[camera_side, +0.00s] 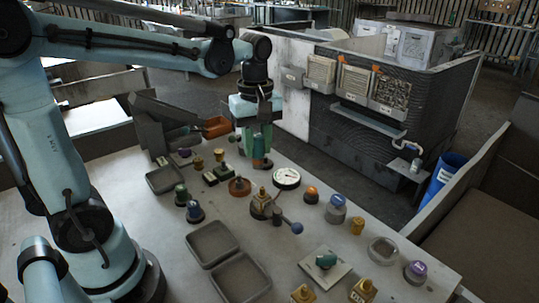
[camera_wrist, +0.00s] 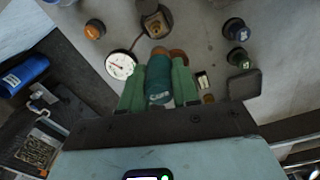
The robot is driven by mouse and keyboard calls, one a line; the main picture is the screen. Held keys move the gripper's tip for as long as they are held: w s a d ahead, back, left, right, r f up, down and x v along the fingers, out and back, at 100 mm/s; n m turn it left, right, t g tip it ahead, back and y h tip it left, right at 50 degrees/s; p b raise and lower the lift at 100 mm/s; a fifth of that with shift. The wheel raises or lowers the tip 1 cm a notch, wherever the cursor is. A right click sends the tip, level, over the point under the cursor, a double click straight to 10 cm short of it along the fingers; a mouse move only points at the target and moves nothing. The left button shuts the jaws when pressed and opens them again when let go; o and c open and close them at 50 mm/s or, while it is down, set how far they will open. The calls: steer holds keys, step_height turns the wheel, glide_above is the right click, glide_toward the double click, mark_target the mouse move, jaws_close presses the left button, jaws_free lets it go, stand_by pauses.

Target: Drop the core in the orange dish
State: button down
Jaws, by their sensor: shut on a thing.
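My gripper (camera_side: 262,150) points down over the table, with green fingers. In the wrist view my gripper (camera_wrist: 159,85) is shut on the core, a teal cylinder (camera_wrist: 159,84) with a pale label and an orange-brown end. In the side view the core (camera_side: 258,152) hangs upright between the fingers, partly hidden by them. The round orange-brown dish (camera_side: 239,187) sits on the table to the lower left of the core in the side view. In the wrist view the dish (camera_wrist: 179,54) shows only partly behind the core and the right finger.
A round white gauge (camera_side: 286,177) is just right of the dish. A brass fitting with a blue-knobbed lever (camera_side: 296,228) stands in front. Coloured buttons (camera_side: 195,211) and grey trays (camera_side: 212,243) lie around. An orange bin (camera_side: 216,127) is behind. The table's front middle has bare room.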

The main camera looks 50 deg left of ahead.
steer(key=shift+s+a+f, duration=0.1)
steer(key=shift+a+f, duration=0.95)
steer(key=shift+a, duration=0.3)
steer(key=shift+w+a+f, duration=0.1)
steer(key=shift+a+f, duration=0.95)
steer(key=shift+a, duration=0.35)
steer(key=shift+s+a+f, duration=0.1)
steer(key=shift+a+f, duration=0.95)
steer(key=shift+a, duration=0.3)
steer(key=shift+f, duration=1.55)
steer(key=shift+r, duration=0.1)
step_height(320, 180, up, 8)
stand_by(0.4)
stand_by(0.4)
